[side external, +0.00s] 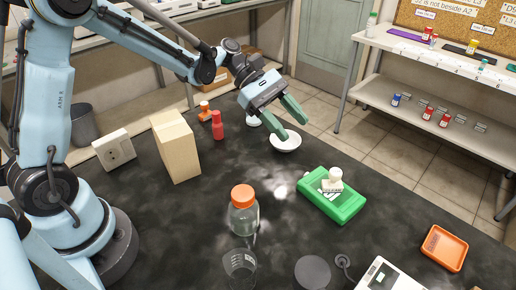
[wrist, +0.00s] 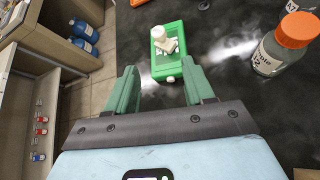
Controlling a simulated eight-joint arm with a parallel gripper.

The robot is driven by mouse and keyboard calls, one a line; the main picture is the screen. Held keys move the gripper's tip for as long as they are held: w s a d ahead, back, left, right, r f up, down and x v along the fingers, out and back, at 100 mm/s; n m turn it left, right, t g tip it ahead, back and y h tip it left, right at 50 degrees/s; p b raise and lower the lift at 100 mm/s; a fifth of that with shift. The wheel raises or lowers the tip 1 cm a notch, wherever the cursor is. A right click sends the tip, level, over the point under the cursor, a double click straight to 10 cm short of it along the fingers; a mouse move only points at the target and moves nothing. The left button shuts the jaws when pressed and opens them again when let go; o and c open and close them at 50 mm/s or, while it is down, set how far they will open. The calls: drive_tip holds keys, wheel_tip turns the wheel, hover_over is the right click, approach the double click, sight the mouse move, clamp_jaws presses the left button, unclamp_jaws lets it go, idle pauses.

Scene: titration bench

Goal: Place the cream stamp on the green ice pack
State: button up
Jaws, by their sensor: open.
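The cream stamp (side external: 332,181) stands on the top face of the green ice pack (side external: 347,207), which lies flat on the dark bench. The wrist view also shows the stamp (wrist: 163,38) on the ice pack (wrist: 182,66), beyond my fingertips. My gripper (side external: 293,130) is open, with nothing between its green fingers. The fingers (wrist: 160,70) are apart from the stamp in both views.
An orange-capped bottle (side external: 244,217) stands left of the ice pack, with a glass beaker (side external: 240,264) in front. An orange tray (side external: 444,249) lies to the right. A wooden block (side external: 175,146) and a red bottle (side external: 217,126) stand behind left. Bench around the ice pack is mostly clear.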

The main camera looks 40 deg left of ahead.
drive_tip(key=s+a+r+m+t+y, duration=0.1)
drive_tip(key=s+a+m+t+y, duration=0.5)
drive_tip(key=s+a+m+y, duration=0.4)
drive_tip(key=s+m+y, duration=0.1)
drive_tip(key=s+m, duration=0.2)
drive_tip(key=m, duration=0.3)
drive_tip(key=shift+a+r+y, duration=0.25)
drive_tip(key=shift+r+y, duration=0.05)
drive_tip(key=shift+r, duration=0.05)
